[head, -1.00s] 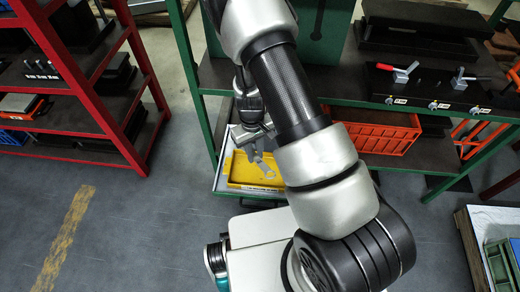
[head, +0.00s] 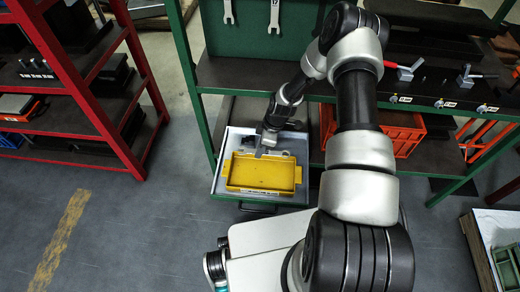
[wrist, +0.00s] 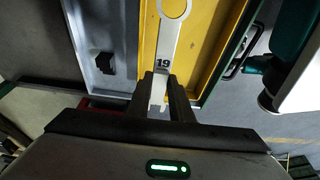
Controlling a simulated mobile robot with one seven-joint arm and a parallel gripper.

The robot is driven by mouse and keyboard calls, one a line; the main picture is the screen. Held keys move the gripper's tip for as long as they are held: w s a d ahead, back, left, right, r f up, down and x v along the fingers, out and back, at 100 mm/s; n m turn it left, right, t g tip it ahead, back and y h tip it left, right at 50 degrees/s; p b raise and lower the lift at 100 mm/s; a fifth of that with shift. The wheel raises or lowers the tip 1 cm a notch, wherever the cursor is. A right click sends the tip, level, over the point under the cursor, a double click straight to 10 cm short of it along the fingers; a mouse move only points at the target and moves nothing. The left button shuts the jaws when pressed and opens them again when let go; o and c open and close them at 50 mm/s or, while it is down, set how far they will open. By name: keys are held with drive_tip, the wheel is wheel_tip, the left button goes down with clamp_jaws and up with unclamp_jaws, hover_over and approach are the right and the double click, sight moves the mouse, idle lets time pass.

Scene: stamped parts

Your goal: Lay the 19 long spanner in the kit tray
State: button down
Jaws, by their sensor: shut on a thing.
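The long spanner (wrist: 168,40), grey and stamped 19, is held between the two fingers of my gripper (wrist: 162,90) in the wrist view. Its ring end points away from the gripper, over the yellow kit tray (wrist: 148,40); I cannot tell its height above the tray. In the head view my gripper (head: 264,147) is at the back edge of the kit tray (head: 263,189), pointing down. The spanner is too small to make out clearly there. The tray is a shallow yellow box with low walls; no other part shows clearly inside it.
The tray sits in a grey pulled-out drawer (head: 219,184) under the green workbench (head: 240,75). A dark block (wrist: 105,63) lies in the drawer beside the tray. Orange crates (head: 400,138) stand on the right. A red shelf (head: 85,95) is at left, with clear floor between.

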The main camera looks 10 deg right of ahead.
drive_tip(key=shift+b, duration=0.35)
wheel_tip(320, 180, down, 6)
drive_tip(key=b, duration=0.4)
drive_tip(key=shift+b, duration=0.35)
drive_tip(key=shift+f, duration=1.9)
drive_tip(key=c, duration=1.5)
unclamp_jaws()
drive_tip(key=p+v, duration=0.4)
drive_tip(key=v, duration=0.8)
